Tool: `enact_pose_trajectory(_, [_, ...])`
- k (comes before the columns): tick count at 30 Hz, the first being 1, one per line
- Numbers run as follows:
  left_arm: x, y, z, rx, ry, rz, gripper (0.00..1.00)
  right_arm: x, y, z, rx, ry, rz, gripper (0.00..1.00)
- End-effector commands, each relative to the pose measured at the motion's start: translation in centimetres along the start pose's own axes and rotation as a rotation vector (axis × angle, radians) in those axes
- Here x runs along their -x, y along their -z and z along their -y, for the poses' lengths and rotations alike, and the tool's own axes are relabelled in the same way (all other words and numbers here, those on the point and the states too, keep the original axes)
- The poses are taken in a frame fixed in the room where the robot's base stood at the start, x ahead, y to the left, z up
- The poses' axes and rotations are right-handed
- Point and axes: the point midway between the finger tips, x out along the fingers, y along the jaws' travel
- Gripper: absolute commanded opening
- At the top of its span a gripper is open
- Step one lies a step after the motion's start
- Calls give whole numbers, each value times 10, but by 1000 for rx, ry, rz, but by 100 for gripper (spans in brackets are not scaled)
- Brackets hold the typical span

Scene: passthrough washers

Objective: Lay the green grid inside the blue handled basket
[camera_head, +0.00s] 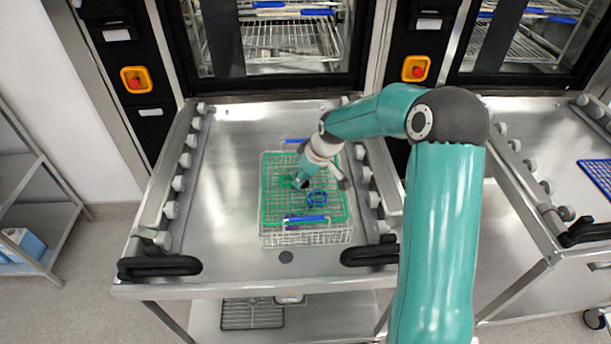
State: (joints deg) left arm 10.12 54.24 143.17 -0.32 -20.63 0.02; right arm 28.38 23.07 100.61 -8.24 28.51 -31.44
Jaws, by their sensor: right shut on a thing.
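The wire basket with blue handles (306,238) stands on the steel trolley top in the middle of the head view. The green grid (272,205) lies flat over the basket's area, its green edge close to the basket's rim. I cannot tell whether it rests inside or is held just above the floor. My right gripper (301,183) reaches down from the right over the middle of the grid and is shut on it; its fingertips are partly hidden. My left gripper is not in view.
A blue ring-shaped item (317,197) shows within the basket's outline. Rollers line both sides of the trolley top (225,225), with black handles (160,267) at the front. Washers with racks stand behind. A blue grid (597,174) lies on the right-hand trolley. The trolley top left of the basket is clear.

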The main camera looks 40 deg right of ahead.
Motion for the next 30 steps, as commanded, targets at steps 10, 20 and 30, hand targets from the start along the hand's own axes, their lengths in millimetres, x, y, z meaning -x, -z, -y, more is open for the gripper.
enact_pose_trajectory(10, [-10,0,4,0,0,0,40,-11,-4,0,0,-1,-1,0])
enact_pose_trajectory(20, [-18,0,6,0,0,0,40,-20,-8,0,0,0,-1,0])
enact_pose_trajectory(30, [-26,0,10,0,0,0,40,-29,-12,0,0,-1,-1,0])
